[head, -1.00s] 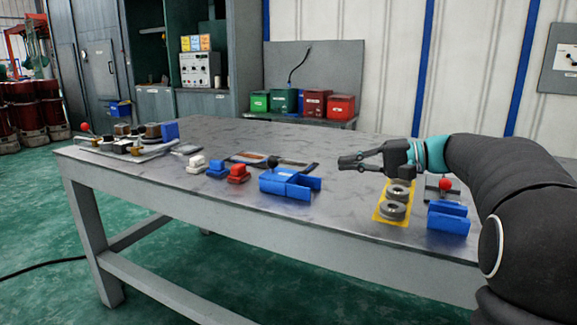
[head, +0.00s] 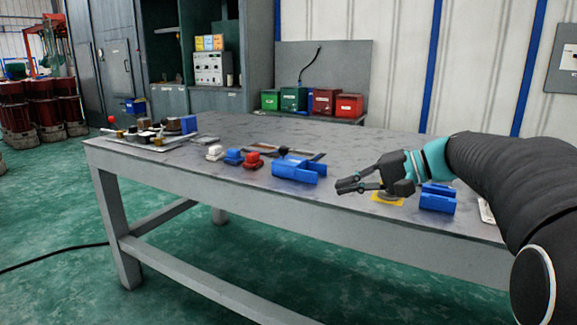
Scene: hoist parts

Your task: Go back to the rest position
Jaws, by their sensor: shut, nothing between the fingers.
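My gripper (head: 346,188) is shut and empty. It hangs over the right front part of the grey table (head: 262,205), pointing left. It overlaps a yellow plate (head: 388,199) in the picture and hides most of it and the round parts on it. My arm reaches in from the right edge.
A blue holder (head: 299,169) lies left of my gripper and another blue holder (head: 437,198) right of it. White (head: 215,153), blue (head: 233,157) and red (head: 253,160) parts stand further left. A fixture with several parts (head: 155,137) is at the far left end. Bins (head: 322,101) stand behind.

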